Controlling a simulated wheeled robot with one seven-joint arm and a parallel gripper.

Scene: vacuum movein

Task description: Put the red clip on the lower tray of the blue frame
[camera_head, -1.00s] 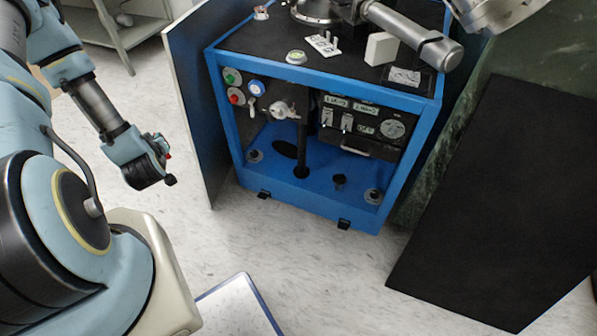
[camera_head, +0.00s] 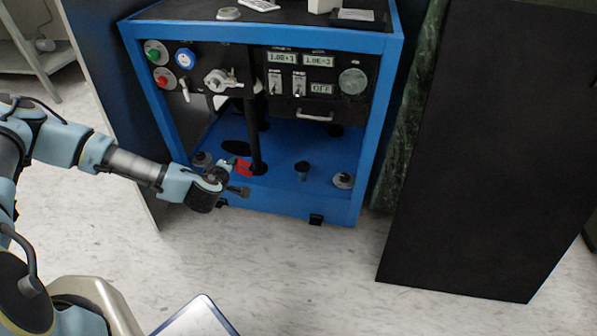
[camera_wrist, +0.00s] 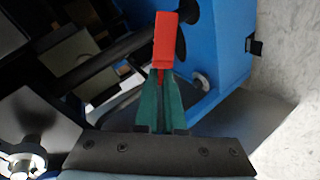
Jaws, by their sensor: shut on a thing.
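The red clip (camera_head: 243,166) is held at the tips of my gripper (camera_head: 231,164), over the front part of the lower tray. In the wrist view the red clip (camera_wrist: 166,38) sticks out beyond the green fingers of my gripper (camera_wrist: 160,85), which are shut on it. The blue frame (camera_head: 376,130) stands ahead, with its blue lower tray (camera_head: 285,155) open at the front. I cannot tell whether the clip touches the tray.
The black post (camera_head: 252,135) rises from the tray. Panels with switches (camera_head: 290,85) hang above. A dark board (camera_head: 480,150) leans at right. The tray's middle right has bare room.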

